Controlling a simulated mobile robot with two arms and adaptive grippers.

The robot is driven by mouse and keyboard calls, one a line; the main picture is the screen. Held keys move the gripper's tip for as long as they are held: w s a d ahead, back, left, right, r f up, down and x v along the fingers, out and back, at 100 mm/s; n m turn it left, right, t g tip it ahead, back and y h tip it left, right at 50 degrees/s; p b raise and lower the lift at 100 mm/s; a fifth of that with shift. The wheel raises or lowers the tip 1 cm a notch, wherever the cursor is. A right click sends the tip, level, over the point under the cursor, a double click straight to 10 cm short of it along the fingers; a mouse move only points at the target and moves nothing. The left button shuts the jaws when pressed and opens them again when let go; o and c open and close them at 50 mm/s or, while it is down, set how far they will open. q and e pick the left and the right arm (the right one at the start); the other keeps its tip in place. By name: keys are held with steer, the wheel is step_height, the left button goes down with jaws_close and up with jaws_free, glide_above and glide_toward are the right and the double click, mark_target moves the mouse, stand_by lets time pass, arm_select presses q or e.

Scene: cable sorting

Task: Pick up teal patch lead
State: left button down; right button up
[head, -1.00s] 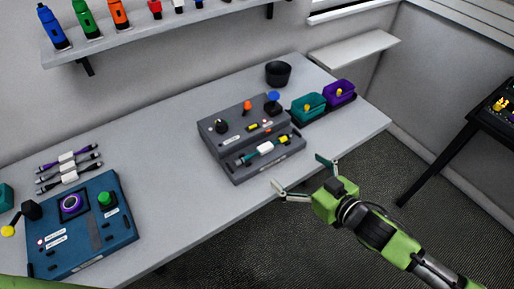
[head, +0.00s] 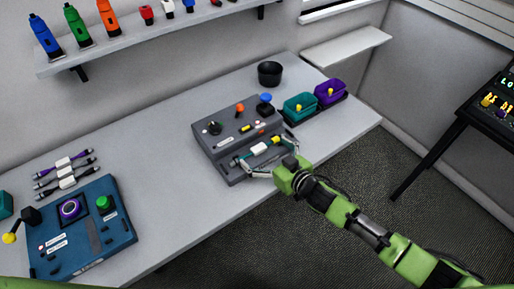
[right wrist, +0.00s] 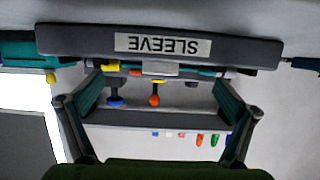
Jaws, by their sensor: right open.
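The teal patch lead (head: 258,149), with a white sleeve in its middle and a yellow part near its right end, lies on the front of the grey device (head: 215,150). My right gripper (head: 270,156) is open at the device's front edge, its fingers spread along the lead toward either end. In the right wrist view the lead's white sleeve (right wrist: 156,68) shows between the open fingers (right wrist: 160,84), behind a dark bar labelled SLEEVE (right wrist: 215,48). I cannot tell whether the fingers touch anything. My left gripper is not in view.
Several leads (head: 65,170) and a blue control box (head: 95,235) are at the left. The table between is clear.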

steer(key=shift+w+a+f, duration=0.2)
steer(key=shift+w+a, duration=0.1)
steer(key=shift+w, duration=0.05)
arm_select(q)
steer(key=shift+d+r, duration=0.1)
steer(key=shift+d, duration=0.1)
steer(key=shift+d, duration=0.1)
arm_select(e)
steer(key=shift+s+d+r, duration=0.1)
steer(key=shift+s+d, duration=0.05)
steer(key=c, duration=2.5)
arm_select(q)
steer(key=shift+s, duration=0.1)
arm_select(e)
steer(key=shift+c, duration=0.2)
steer(key=shift+r, duration=0.1)
